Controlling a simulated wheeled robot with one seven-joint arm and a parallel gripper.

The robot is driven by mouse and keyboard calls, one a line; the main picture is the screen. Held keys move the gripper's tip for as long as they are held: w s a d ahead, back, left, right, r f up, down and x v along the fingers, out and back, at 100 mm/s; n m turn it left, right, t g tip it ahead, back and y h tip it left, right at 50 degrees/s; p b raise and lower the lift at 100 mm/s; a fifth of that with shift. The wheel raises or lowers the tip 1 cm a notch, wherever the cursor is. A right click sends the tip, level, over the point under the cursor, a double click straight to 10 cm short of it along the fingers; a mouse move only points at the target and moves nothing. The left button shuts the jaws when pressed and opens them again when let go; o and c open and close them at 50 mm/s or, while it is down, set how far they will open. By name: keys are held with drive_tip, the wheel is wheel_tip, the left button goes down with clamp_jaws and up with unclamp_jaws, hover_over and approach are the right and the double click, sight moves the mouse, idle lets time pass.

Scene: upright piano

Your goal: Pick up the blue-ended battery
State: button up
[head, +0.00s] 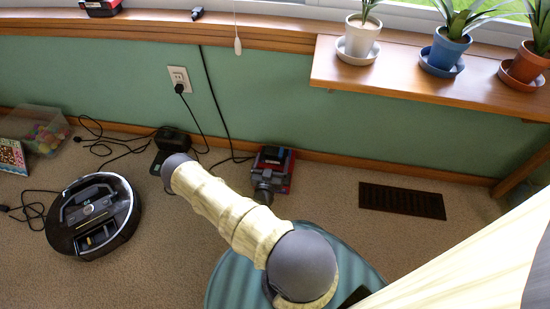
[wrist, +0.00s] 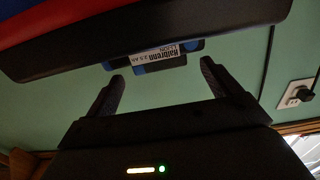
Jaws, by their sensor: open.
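A dark battery with blue at its end (wrist: 146,68) and a white printed label (wrist: 160,53) shows at the top middle of the wrist view, against the edge of a large black body with red and blue parts (wrist: 150,32). My gripper (wrist: 162,70) is open and empty, one finger on each side of the lower part of the battery in the picture. I cannot tell whether the fingers touch it or how far away it is. In the head view a red and dark object (head: 288,182) is on the floor by the wall, partly hidden by my gripper (head: 263,192).
A wall outlet with a plug (head: 178,78) and hanging cords is left of my arm. A round robot vacuum (head: 94,215) and a black box (head: 172,140) stand on the carpet. A floor vent (head: 402,200) lies right. A wooden shelf (head: 430,85) with potted plants overhangs the right.

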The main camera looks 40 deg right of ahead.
sight(273, 159)
drive_tip(key=shift+b+x, duration=0.35)
drive_tip(key=shift+x, duration=1.1)
drive_tip(key=c, duration=1.4)
drive_tip(key=shift+r, duration=0.1)
wheel_tip(273, 159, up, 10)
drive_tip(key=p, duration=0.7)
